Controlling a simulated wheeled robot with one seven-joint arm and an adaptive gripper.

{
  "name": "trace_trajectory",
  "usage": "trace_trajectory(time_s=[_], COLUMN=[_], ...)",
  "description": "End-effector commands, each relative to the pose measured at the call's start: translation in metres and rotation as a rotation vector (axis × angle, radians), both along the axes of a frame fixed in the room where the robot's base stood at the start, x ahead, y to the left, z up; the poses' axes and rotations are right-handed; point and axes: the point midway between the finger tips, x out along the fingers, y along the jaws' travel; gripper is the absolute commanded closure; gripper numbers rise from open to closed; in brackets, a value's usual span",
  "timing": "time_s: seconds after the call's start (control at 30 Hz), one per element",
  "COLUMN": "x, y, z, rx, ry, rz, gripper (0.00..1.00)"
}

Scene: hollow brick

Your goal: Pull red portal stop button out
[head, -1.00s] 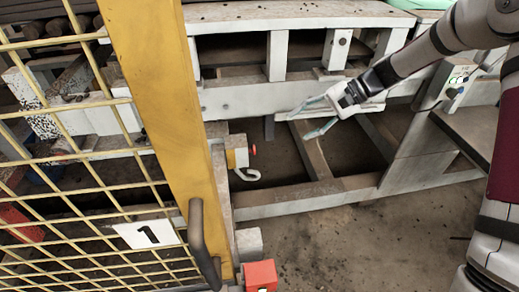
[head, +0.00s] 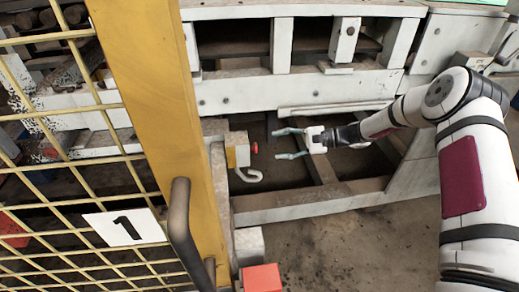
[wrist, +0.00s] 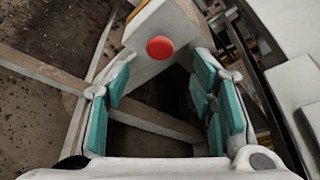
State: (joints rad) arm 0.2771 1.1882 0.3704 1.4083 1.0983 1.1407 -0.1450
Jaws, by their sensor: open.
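The red stop button (head: 254,148) sticks out from the right side of a small yellow and white box (head: 238,152) beside the yellow post. In the wrist view the round red button (wrist: 160,48) faces me on a pale box face (wrist: 165,18), beyond the fingertips and roughly between them. My gripper (head: 280,144) is open and points left toward the button, with a small gap between. Its teal finger pads (wrist: 162,92) are spread wide with nothing between them.
A yellow post (head: 160,130) with a dark handle (head: 182,225) and a yellow mesh gate (head: 60,190) marked 1 stand left. A white frame (head: 310,202) runs below and behind my gripper. A red block (head: 262,278) sits at the bottom.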

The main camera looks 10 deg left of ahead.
Motion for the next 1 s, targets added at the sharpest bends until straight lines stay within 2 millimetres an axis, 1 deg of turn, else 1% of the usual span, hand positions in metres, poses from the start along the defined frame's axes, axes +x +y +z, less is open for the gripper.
trace_trajectory(time_s=[0.03,0.2,0.4,0.57,0.83,0.87,0.9,0.97,1.0], x=[0.0,0.0,0.001,0.001,0.001,0.001,0.001,0.001,0.001], y=[0.012,0.041,0.066,0.074,0.075,0.075,0.075,0.075,0.075], z=[-0.004,-0.013,-0.02,-0.021,-0.021,-0.021,-0.021,-0.021,-0.021], rx=[0.0,-0.001,-0.001,-0.001,-0.001,-0.001,-0.001,-0.001,-0.001], ry=[0.001,0.0,-0.001,-0.001,-0.001,-0.001,-0.001,-0.001,-0.001], rz=[0.003,0.001,0.0,0.0,-0.001,-0.001,-0.001,-0.001,-0.001], gripper=[0.49,0.49,0.49,0.49,0.49,0.52,0.61,0.74,0.83])
